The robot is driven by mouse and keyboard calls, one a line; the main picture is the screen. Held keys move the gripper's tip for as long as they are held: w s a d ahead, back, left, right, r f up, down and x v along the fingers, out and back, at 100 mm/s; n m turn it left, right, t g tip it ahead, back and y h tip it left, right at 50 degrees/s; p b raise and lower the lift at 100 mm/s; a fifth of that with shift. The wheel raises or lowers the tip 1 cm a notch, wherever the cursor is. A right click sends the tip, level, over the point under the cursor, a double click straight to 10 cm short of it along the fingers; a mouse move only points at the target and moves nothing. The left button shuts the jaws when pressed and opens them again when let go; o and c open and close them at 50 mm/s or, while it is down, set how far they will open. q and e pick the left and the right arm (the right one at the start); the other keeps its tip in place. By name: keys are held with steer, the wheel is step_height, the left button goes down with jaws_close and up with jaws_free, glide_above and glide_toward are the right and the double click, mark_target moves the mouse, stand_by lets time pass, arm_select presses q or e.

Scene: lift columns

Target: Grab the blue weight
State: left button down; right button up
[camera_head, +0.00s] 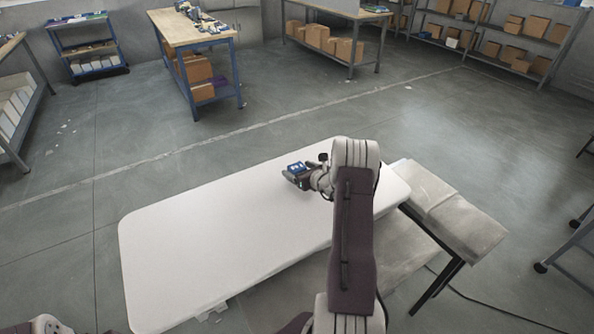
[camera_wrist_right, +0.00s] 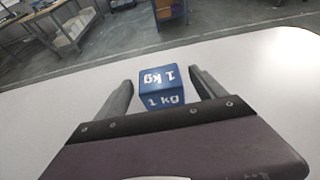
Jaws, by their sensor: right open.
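The blue weight (camera_wrist_right: 162,88) is a cube marked "1 kg" in white. In the right wrist view it stands on the white table between the two fingers of my right gripper (camera_wrist_right: 160,88), with gaps to the fingers. In the head view the blue weight (camera_head: 297,168) shows at the right gripper (camera_head: 296,175), left of my right arm's wrist and partly hidden by it. The right gripper is open and low over the white table (camera_head: 210,235). Of my left arm only a small part shows at the bottom left corner; its gripper is out of view.
The white tabletop is otherwise bare to the left. A grey covered block (camera_head: 455,215) adjoins the table's right end. Workbenches (camera_head: 190,30), a blue cart (camera_head: 85,45) and shelves with boxes (camera_head: 500,40) stand farther back, across open floor.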

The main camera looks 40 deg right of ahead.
mark_target(297, 166)
steer(key=shift+x, duration=0.8)
steer(key=shift+s, duration=0.15)
steer(key=shift+c, duration=0.7)
steer(key=c, duration=0.5)
jaws_close()
steer(key=shift+r, duration=0.15)
steer(key=shift+d+r, duration=0.1)
steer(key=shift+r, duration=1.65)
steer(key=shift+w+r, duration=0.2)
steer(key=shift+r, duration=0.2)
steer(key=w+d+r+p, duration=0.2)
steer(key=w+d+r, duration=0.4)
steer(key=w+d, duration=0.2)
steer(key=shift+r, duration=0.3)
